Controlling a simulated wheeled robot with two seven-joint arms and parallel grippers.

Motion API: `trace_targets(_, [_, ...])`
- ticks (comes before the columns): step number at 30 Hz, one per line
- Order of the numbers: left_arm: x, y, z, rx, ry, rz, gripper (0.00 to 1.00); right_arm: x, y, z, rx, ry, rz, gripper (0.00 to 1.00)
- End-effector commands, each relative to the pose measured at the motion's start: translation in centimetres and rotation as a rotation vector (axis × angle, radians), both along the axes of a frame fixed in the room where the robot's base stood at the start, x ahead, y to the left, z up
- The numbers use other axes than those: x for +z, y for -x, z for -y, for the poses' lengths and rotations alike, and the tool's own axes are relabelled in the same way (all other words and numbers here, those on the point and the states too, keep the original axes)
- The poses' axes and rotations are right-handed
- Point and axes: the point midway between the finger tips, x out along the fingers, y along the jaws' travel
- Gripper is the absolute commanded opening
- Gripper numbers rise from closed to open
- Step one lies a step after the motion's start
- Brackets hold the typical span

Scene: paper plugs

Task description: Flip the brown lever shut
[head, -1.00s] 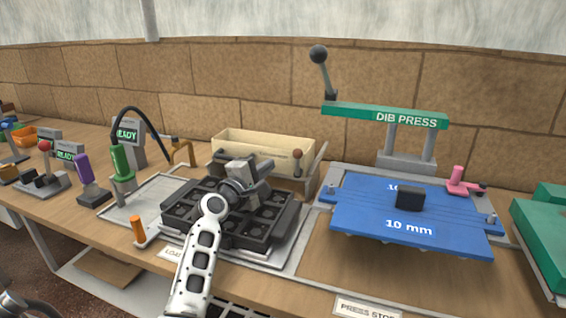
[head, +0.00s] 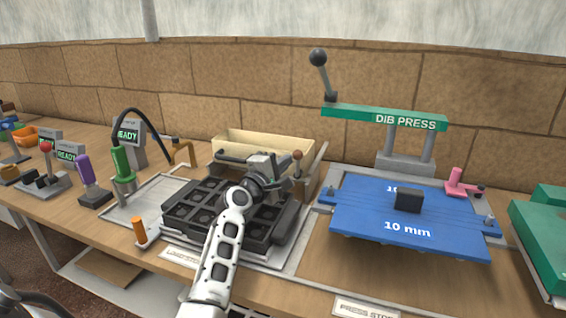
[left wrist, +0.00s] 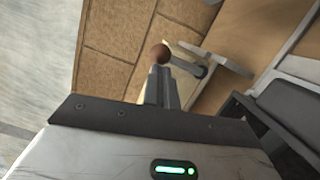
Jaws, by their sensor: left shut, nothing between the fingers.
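The brown lever is a grey rod with a round brown knob (head: 298,155). It stands upright at the right end of the tan box, behind the black grid block. My left gripper (head: 285,163) is shut and empty, just left of the lever and above the back of the block. In the left wrist view the shut fingertips (left wrist: 159,72) point at the brown knob (left wrist: 161,53), which shows right at their tips. I cannot tell whether they touch. The lever's lower end is partly hidden in the head view. My right gripper is not in view.
The black grid block (head: 195,208) lies under my left arm, with the tan box (head: 250,143) behind it. The blue press plate (head: 360,215) and green press (head: 350,112) stand to the right. A green-handled tool (head: 122,162) and an orange peg (head: 139,230) stand left.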

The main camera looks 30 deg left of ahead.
Motion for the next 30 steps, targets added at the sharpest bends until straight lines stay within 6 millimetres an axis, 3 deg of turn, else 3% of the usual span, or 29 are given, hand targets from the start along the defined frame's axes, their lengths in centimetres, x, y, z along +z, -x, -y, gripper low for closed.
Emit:
trace_targets(17, [0.4, -0.2, 0.7, -0.001, -0.126, -0.031, 0.0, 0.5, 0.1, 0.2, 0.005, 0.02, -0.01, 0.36])
trace_targets(30, [0.8, -0.6, 2.5, -0.001, -0.429, -0.104, 0.0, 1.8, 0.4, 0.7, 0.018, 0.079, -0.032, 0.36])
